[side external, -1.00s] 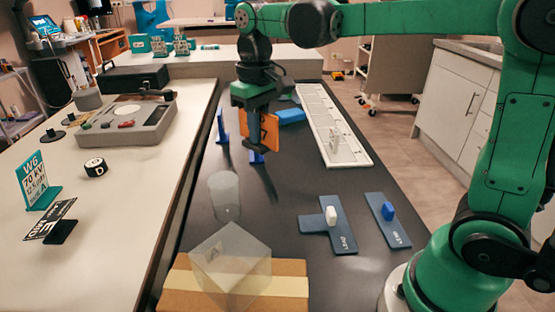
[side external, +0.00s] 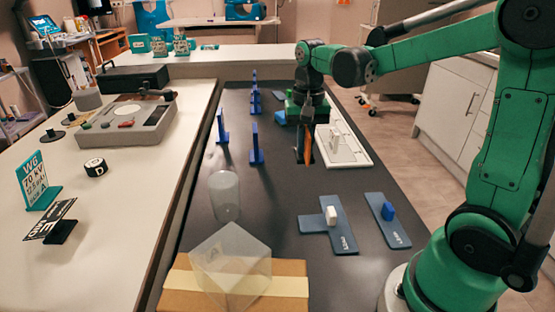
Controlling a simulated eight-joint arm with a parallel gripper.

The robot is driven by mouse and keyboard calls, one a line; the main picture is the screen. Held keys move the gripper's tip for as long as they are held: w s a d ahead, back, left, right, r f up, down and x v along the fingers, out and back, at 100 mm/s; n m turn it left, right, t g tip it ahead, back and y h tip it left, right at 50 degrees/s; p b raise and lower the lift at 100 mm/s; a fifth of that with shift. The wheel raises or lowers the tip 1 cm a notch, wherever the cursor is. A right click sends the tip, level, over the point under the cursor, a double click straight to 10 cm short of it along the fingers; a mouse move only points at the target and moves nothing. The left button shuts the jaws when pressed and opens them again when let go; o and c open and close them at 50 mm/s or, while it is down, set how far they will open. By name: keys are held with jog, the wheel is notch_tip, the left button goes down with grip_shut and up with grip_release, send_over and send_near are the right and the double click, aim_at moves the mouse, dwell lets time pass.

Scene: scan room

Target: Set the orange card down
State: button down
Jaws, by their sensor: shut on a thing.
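The orange card (side external: 308,146) shows nearly edge-on, upright, in the side external view. My gripper (side external: 305,120) is shut on it and points down, over the dark table beside the left edge of the white slotted rack (side external: 349,150). I cannot tell whether the card's lower edge touches the table. The gripper's fingers partly hide the card. A small pale upright piece (side external: 335,139) stands on the rack.
Several blue upright stands (side external: 256,146) are left of my gripper. A clear cylinder (side external: 224,195) and clear cube (side external: 231,262) stand nearer. Two blue plates (side external: 342,238) with small blocks lie at front right. The table's middle is clear.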

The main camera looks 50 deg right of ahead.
aim_at(301, 200)
notch_tip(301, 200, down, 11)
jog(key=shift+r, duration=0.1)
dwell(0.4)
jog(key=shift+f, duration=0.2)
jog(key=c, duration=0.9)
grip_release()
jog(key=shift+r, duration=0.15)
notch_tip(301, 200, up, 12)
jog(key=shift+f, duration=0.1)
jog(key=shift+s+a+r, duration=0.1)
jog(key=shift+a+r, duration=0.1)
jog(key=shift+a, duration=0.05)
jog(key=s+a+n+t, duration=0.1)
jog(key=a+n+t, duration=0.1)
jog(key=s+a+n+t, duration=0.1)
jog(key=a+n+t, duration=0.1)
jog(key=a+n, duration=0.1)
jog(key=s+a+n+t, duration=0.2)
jog(key=a+n, duration=0.1)
jog(key=shift+r, duration=0.25)
jog(key=shift+o, duration=0.3)
jog(key=shift+s+a+f+n+t, duration=0.15)
jog(key=shift+a+n+t, duration=0.25)
jog(key=shift+n+t, duration=0.15)
